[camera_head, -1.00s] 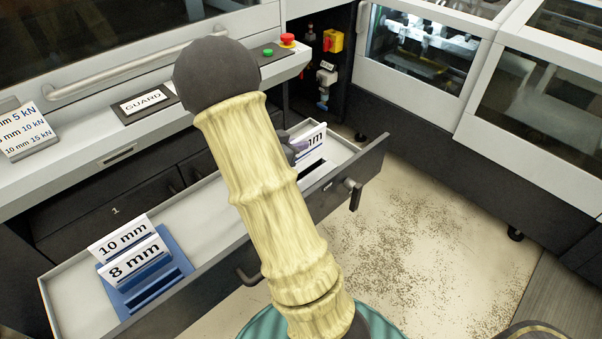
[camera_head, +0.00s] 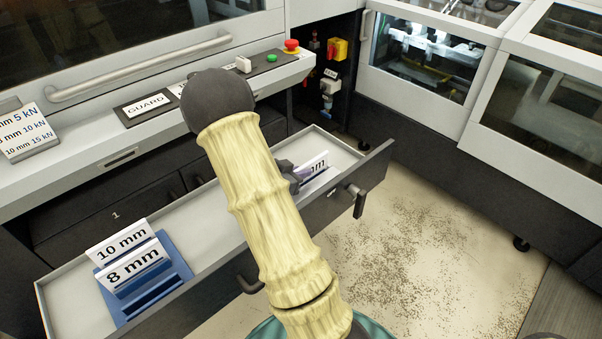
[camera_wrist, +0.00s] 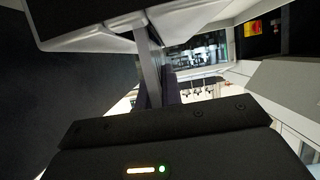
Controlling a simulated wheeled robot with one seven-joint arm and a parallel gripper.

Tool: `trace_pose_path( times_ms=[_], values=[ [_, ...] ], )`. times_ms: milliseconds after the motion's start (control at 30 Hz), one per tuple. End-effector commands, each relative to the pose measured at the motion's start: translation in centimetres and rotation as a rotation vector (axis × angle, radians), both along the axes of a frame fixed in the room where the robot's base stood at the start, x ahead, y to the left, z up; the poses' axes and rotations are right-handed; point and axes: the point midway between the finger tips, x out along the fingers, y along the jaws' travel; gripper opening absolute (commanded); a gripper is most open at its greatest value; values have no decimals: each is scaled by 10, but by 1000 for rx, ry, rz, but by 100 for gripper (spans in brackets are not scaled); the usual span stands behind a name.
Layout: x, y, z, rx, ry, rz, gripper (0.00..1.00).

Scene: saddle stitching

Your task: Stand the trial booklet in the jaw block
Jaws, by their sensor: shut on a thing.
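A white card-like booklet (camera_head: 316,162) with "mm" showing on its face stands tilted at the right end of the open drawer in the head view. My gripper (camera_head: 289,174) shows there only as a dark piece at the booklet's left edge, and my arm covers the rest. It is shut on the booklet. The booklet's lower part is low inside the drawer. I cannot tell whether it touches what is below it. No jaw block can be made out clearly around it. The wrist view shows mostly my dark gripper body.
The open drawer (camera_head: 215,211) has a blue rack (camera_head: 180,266) at its left with cards marked "10 mm" (camera_head: 122,240) and "8 mm" (camera_head: 133,264). Its front wall (camera_head: 340,197) carries handles. A control panel with a red button (camera_head: 292,46) and "GUARD" label (camera_head: 146,105) stands above.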

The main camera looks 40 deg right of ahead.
Motion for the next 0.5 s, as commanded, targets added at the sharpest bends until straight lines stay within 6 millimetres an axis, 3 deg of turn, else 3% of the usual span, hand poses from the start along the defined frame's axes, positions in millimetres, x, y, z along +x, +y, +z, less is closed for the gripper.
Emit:
trace_pose_path(
  times_ms=[267,400,500],
  values=[
    [0,1,-2,-1,0,1,0],
    [0,1,-2,0,0,1,29],
    [0,1,-2,0,0,1,29]
  ],
)
